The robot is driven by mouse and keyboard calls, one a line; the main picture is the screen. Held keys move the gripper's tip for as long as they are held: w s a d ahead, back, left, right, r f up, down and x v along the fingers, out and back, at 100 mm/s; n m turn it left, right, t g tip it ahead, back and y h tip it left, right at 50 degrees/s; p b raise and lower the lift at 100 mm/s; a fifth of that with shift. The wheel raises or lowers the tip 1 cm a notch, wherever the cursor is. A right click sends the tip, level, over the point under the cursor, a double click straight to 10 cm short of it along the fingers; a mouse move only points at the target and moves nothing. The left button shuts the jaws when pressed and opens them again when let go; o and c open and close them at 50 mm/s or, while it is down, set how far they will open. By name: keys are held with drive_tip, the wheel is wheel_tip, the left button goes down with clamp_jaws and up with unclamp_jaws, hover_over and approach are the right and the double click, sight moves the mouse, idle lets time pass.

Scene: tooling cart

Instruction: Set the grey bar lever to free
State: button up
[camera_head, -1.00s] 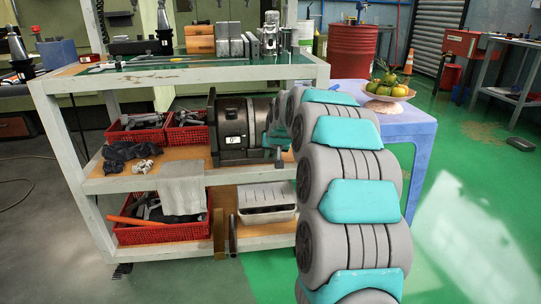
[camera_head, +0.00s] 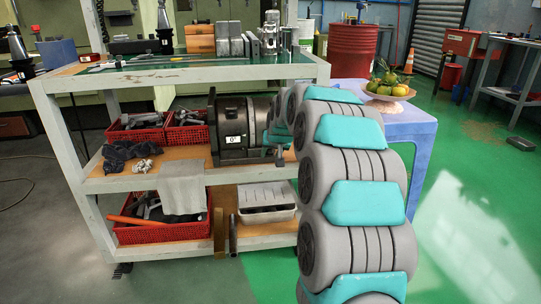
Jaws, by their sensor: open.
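The dark machine (camera_head: 233,125) with a white label marked "0" sits on the middle shelf of the cart. A small grey bar piece (camera_head: 279,156) shows at its right side, low down; I take it for the grey bar lever, but it is too small to be sure. My gripper (camera_head: 277,139) is at the machine's right side, close to this bar. It is open, but its fingers are mostly hidden behind my arm. I cannot tell whether it touches the bar.
Red baskets (camera_head: 140,133) and a dark cloth (camera_head: 118,155) lie left of the machine on the same shelf. The top shelf (camera_head: 170,72) is above the gripper. A blue table (camera_head: 405,125) with a fruit bowl (camera_head: 388,92) stands close to my arm at the right.

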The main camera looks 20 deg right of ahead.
drive_tip(key=v, duration=0.7)
drive_tip(key=shift+f, duration=0.1)
drive_tip(key=shift+s, duration=0.1)
